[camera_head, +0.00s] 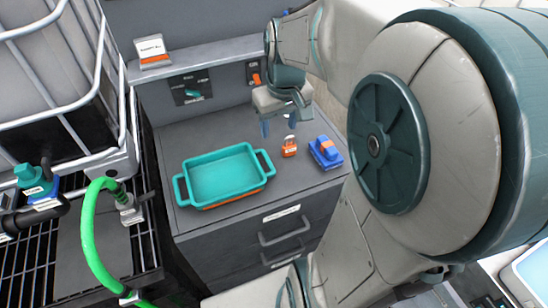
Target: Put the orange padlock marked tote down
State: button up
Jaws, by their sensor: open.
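The orange padlock (289,148) stands on the grey cabinet top, between the teal tray and a blue item. It carries a pale label whose text is too small to read. My gripper (278,126) is above and slightly behind the padlock, with its blue fingers pointing down and spread apart. The fingers appear clear of the padlock, and nothing shows between them.
A teal two-handled tray (224,174) sits left of the padlock. A panel with a teal knob (191,92) and an orange switch (255,79) is behind. A caged tank and green hose (88,235) stand left.

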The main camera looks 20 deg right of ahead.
jog(key=s+a+f+t, duration=0.1)
jog(key=s+a, duration=0.5)
jog(key=s, duration=0.4)
jog(key=shift+f+m, duration=0.15)
jog(key=shift+m, duration=0.15)
jog(key=shift+c, duration=0.3)
